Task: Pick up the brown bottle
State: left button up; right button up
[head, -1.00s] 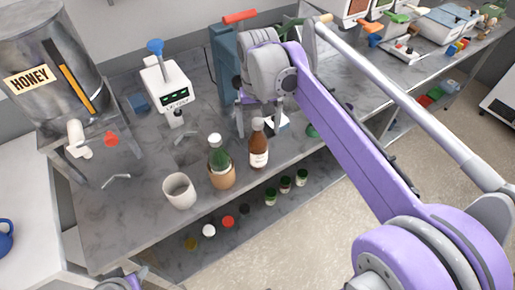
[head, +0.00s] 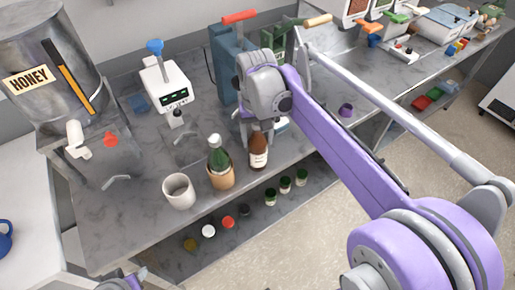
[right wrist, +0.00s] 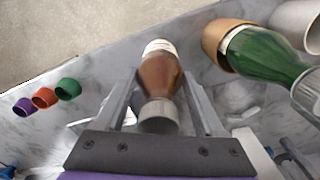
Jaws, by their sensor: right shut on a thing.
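The brown bottle (head: 258,158) with a pale label stands upright near the front edge of the grey counter. My right gripper (head: 256,133) is at its upper part and hides its cap in the head view. In the right wrist view, the brown bottle (right wrist: 160,78) is between the two fingers of the right gripper (right wrist: 161,97), which is shut on its neck. A small part of my left gripper (head: 128,281) shows at the bottom edge of the head view; its fingers are too cut off to judge.
A green bottle (head: 217,154) in a tan holder (head: 221,178) stands close left of the brown one. A white cup (head: 179,191) is farther left. A scale-like device (head: 167,87) and a honey tank (head: 55,75) stand behind. Jars (head: 285,184) sit on the lower shelf.

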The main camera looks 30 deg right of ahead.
grip_shut()
